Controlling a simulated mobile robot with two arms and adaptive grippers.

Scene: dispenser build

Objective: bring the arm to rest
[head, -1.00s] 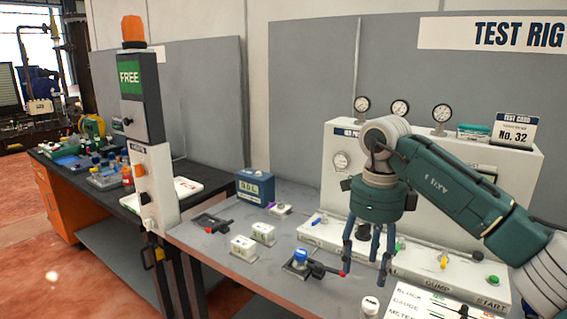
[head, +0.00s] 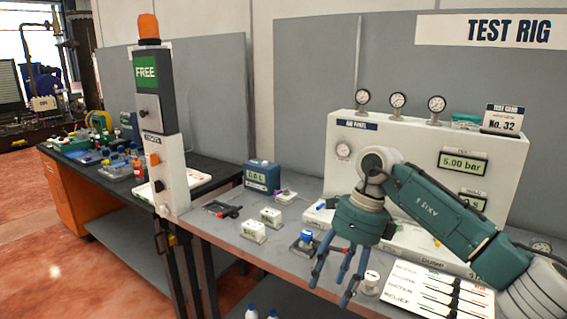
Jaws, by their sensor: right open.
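My right gripper (head: 340,268) is in the head view, coming in from the right on its green arm (head: 437,213). Its blue-grey fingers point down and a little to the left, spread open and empty. It hangs in front of the test rig panel (head: 400,140), over the front part of the grey bench. It hides part of the panel's lower ledge. Whether the fingers touch anything on the bench is hard to tell. My left gripper is not in the picture.
A small valve with a blue top (head: 305,240) and a white cylinder (head: 371,281) are close to the fingers. Two white blocks (head: 262,225), a blue box (head: 262,176) and a printed card (head: 440,290) lie around. A FREE signal post (head: 152,85) stands left.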

